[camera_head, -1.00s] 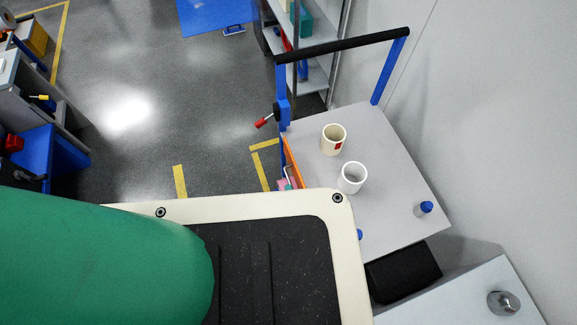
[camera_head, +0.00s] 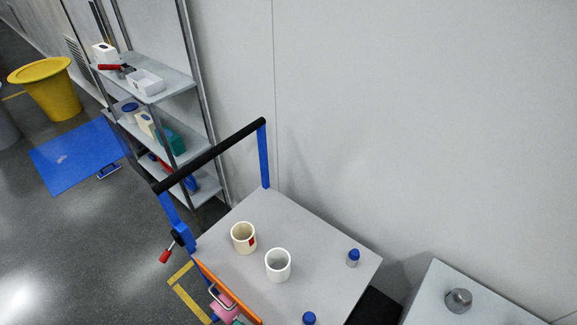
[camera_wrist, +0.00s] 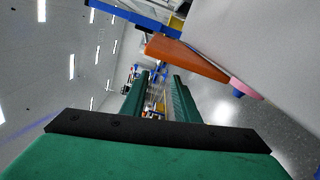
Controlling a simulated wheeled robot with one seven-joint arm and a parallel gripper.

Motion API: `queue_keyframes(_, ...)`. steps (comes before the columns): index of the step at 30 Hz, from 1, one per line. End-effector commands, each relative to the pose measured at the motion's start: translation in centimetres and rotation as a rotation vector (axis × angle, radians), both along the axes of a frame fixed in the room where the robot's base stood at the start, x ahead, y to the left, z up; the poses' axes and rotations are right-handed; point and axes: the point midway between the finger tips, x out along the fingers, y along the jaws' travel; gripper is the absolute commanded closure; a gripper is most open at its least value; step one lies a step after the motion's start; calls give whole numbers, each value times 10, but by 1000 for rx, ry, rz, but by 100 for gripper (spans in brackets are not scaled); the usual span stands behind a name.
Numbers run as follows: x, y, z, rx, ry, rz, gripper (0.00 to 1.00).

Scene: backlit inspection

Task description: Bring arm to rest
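My gripper (camera_wrist: 160,88) shows in the wrist view as two green fingers with a gap between them. It is open, and nothing is held between the fingers. The wrist view is turned on its side, with ceiling lights at the left. The cart's orange part (camera_wrist: 185,57) is ahead and to the right of the fingers, apart from them. My arm and gripper are out of the head view.
The grey cart (camera_head: 318,228) stands by the wall, with a cream mug (camera_head: 243,238), a white mug (camera_head: 278,265) and blue-capped bottles (camera_head: 353,258) on it. A side cabinet (camera_head: 433,290) holds a metal weight (camera_head: 458,300). A shelf (camera_head: 165,90) and yellow bin (camera_head: 48,90) stand at left.

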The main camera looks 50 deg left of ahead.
Motion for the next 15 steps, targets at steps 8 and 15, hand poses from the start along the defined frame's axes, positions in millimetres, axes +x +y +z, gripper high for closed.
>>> queue_keyframes(8,-1,-1,-9,-34,-73,-35,72)
queue_keyframes(15,4,-21,-55,-261,-519,-160,72)
